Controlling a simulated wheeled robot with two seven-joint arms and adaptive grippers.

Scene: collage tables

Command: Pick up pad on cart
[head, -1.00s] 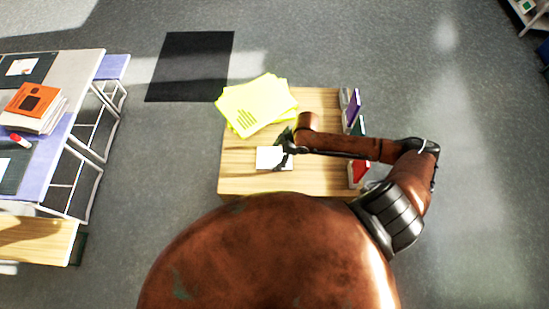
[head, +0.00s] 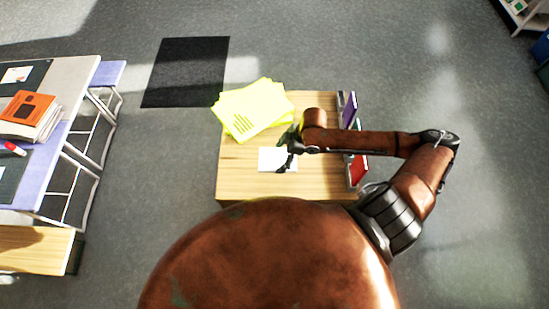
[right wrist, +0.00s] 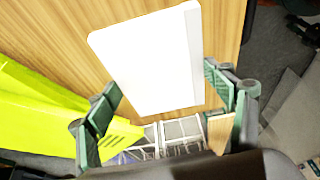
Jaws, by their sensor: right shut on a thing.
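The pad is a small white block (head: 269,159) at the middle of the light wooden cart top (head: 240,185) in the head view. It fills the middle of the right wrist view (right wrist: 150,55), with the wooden surface behind it. My right gripper (head: 287,158) reaches over the cart from the right and is shut on the pad, with green-padded fingers on either side of its near end. Whether the pad is clear of the wood is hard to tell. My left gripper is not in view.
Bright yellow sheets (head: 250,108) lie at the cart's far left corner, close to the pad. Upright books (head: 349,112) line the right edge. A table (head: 75,85) with an orange-topped stack (head: 28,107) stands at the left. Grey floor is clear between.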

